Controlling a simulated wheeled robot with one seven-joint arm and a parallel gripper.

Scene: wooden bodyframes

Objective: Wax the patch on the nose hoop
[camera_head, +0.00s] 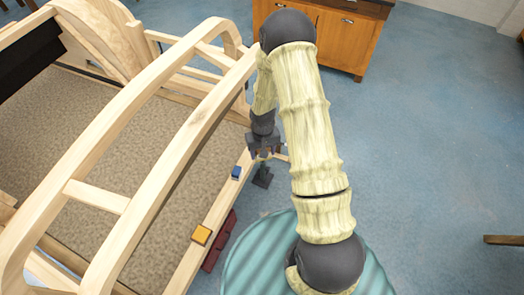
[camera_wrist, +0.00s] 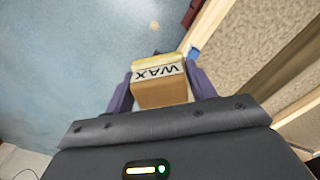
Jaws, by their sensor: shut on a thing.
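My gripper (camera_head: 264,153) is shut on a tan block with a pale top edge and the label WAX (camera_wrist: 160,72), held between two purple-grey fingers in the wrist view. In the head view the gripper is beside the right side of the wooden bodyframe (camera_head: 97,196), over the blue floor, and the block is too small to make out clearly. Curved wooden hoops rise from the frame, including a broad arched one (camera_head: 110,38) at the far end. I cannot tell which is the nose hoop, and no patch can be made out.
A small blue block (camera_head: 236,173) and an orange block (camera_head: 201,235) sit on the frame's right rail. A dark red object (camera_head: 218,242) is beside the rail. A wooden cabinet (camera_head: 345,38) stands at the back. The blue floor (camera_head: 430,140) to the right is mostly clear.

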